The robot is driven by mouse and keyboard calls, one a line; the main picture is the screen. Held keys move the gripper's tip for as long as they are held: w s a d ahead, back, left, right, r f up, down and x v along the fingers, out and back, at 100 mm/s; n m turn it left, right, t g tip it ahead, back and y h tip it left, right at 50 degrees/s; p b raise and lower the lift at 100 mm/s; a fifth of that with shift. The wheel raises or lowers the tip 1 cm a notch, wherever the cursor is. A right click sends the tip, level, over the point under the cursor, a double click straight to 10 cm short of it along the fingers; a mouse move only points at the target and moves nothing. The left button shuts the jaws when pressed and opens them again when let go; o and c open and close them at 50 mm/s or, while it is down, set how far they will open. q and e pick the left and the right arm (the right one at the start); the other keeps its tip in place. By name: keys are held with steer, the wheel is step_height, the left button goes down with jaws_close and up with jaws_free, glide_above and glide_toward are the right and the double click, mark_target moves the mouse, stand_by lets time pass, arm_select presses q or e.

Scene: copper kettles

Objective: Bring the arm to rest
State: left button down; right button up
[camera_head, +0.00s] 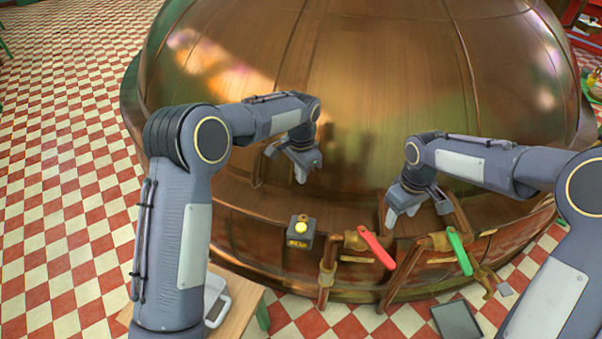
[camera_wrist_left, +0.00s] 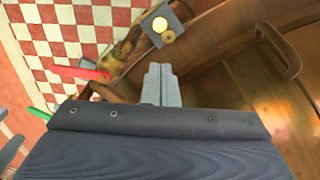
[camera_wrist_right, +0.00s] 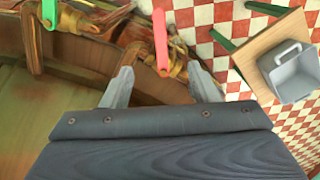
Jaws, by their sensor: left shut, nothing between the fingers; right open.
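My left gripper (camera_head: 304,170) is shut and empty. It hangs in front of the big copper kettle (camera_head: 370,90), above and behind the button box. Its closed fingers also show in the left wrist view (camera_wrist_left: 161,85). My right gripper (camera_head: 418,212) is open and empty, held above the pipes between the red lever and the green lever. Its two spread fingers show in the right wrist view (camera_wrist_right: 158,82), with nothing between them. I cannot tell exactly how far either gripper is from the kettle wall.
A dark box with a yellow button (camera_head: 300,228) stands at the kettle's front. A red lever (camera_head: 377,249) and a green lever (camera_head: 459,251) sit on copper pipes. A wooden table (camera_wrist_right: 258,52) holds a grey container (camera_wrist_right: 288,78). A dark panel (camera_head: 457,320) lies low at the front right.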

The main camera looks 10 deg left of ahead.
arm_select(q)
steer(key=shift+r, duration=0.35)
arm_select(e)
steer(key=shift+r, duration=0.5)
arm_select(q)
steer(key=shift+r, duration=0.1)
